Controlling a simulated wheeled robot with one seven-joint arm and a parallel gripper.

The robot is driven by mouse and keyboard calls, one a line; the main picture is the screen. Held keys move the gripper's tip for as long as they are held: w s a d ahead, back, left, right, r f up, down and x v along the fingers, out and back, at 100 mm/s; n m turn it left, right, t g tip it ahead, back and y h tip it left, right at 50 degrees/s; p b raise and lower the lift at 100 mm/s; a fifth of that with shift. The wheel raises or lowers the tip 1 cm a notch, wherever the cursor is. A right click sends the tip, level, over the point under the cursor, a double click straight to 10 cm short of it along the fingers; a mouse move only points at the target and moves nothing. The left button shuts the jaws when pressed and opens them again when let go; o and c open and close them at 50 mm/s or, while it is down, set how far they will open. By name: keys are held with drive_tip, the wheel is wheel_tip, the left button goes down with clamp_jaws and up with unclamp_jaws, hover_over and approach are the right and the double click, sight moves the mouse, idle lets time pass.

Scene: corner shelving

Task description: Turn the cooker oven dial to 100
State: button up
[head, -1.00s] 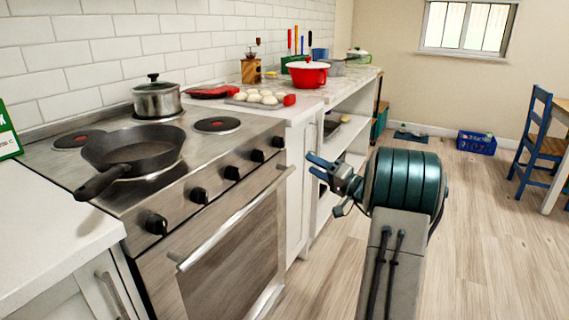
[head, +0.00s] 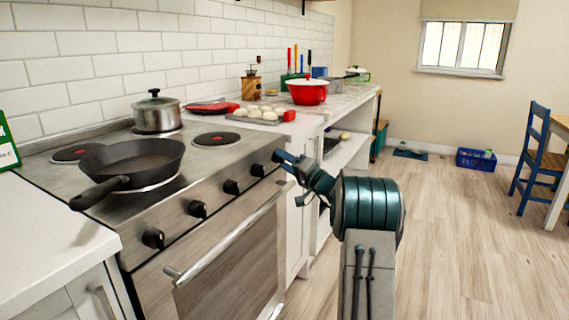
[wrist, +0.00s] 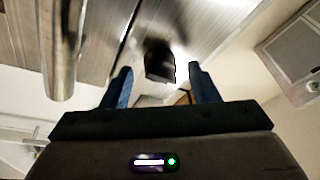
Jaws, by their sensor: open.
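The cooker (head: 222,245) stands at the left in the head view, with a row of several black dials along its sloping front panel. My gripper (head: 283,160) is at the far-right dial (head: 277,155), which its blue fingers partly hide. In the wrist view this dark dial (wrist: 160,62) lies ahead of and between the two blue fingers of my gripper (wrist: 161,78). The fingers are open, with a gap on each side of the dial. I cannot tell how deep they reach around it. The dial's markings cannot be read.
The oven door handle (head: 225,238) juts out below the dials and shows large in the wrist view (wrist: 62,45). A black frying pan (head: 132,160) and a steel pot (head: 157,113) stand on the hob. The floor at the right (head: 450,220) is clear.

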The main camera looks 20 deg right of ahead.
drive_tip(key=shift+w+a, duration=0.1)
drive_tip(key=shift+w, duration=0.05)
drive_tip(key=c, duration=1)
drive_tip(key=shift+o, duration=0.2)
